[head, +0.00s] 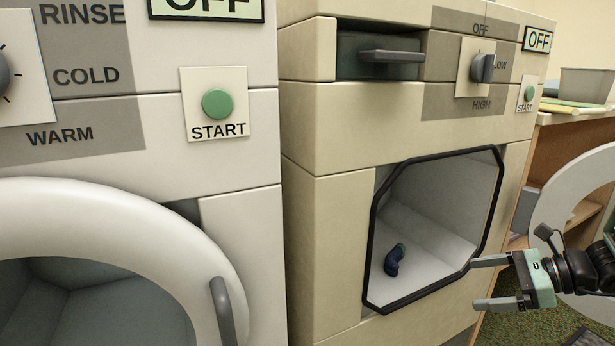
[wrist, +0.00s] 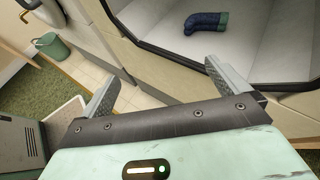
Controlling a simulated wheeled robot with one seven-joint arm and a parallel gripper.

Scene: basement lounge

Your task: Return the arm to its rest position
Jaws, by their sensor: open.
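My gripper (head: 488,282) is at the right of the head view, open and empty, just in front of the right edge of the dryer's opening. Its two fingers also show in the wrist view (wrist: 160,88), spread wide apart with nothing between them. My arm reaches in from the right edge of the head view. A dark blue sock (head: 394,260) with a green end lies inside the dryer drum, apart from my gripper. The sock also shows in the wrist view (wrist: 205,45), beyond the fingers.
The beige dryer (head: 330,220) stands open, its round door (head: 571,190) swung out to the right behind my arm. A white washer (head: 245,225) stands at the left. A shelf with a grey bin (head: 586,85) is at the back right. A green bin (wrist: 54,47) stands on the floor.

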